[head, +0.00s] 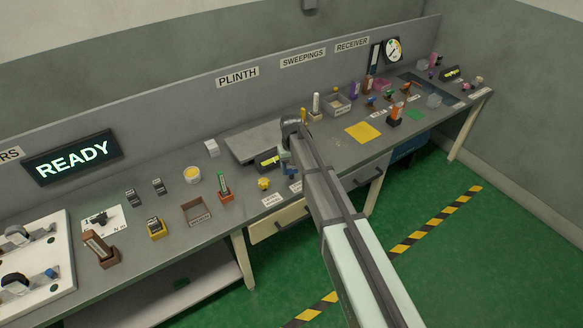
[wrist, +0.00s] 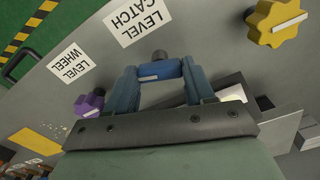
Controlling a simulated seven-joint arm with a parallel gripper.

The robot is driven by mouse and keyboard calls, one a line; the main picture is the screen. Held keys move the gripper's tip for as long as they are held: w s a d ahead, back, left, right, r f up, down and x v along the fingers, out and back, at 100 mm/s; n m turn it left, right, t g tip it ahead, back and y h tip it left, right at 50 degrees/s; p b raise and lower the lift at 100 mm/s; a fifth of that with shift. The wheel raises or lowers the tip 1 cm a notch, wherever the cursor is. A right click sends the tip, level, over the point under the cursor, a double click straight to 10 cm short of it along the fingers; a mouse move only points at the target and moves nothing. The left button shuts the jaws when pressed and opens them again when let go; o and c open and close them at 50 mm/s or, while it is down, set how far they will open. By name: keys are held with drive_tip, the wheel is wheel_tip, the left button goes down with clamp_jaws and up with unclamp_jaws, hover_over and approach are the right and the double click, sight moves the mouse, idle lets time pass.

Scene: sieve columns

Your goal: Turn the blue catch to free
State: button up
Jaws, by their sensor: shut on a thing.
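The blue catch (wrist: 165,70) is a small blue bar with a pale stripe along it, seen in the wrist view between the fingertips of my gripper (wrist: 163,82). The fingers touch it from both sides and are shut on it. A dark round stub shows just beyond the catch. The label "LEVEL CATCH" (wrist: 139,18) lies on the bench beside it. In the head view my gripper (head: 286,165) is low over the front of the bench, by the grey plinth plate (head: 247,144); my arm hides most of the catch there. No mark for "free" is readable.
A yellow lobed knob (wrist: 276,23) is at one side and a purple knob (wrist: 90,103) at the other, near the label "LEVEL WHEEL" (wrist: 70,63). A yellow square (head: 362,131) lies right of my arm. A screen (head: 73,158) reads "READY".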

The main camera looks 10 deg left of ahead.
sight(291, 169)
drive_tip(key=shift+n, duration=2)
drive_tip(key=o, duration=1)
drive_tip(key=shift+o, duration=0.2)
wheel_tip(291, 169, up, 14)
drive_tip(key=shift+f, duration=0.1)
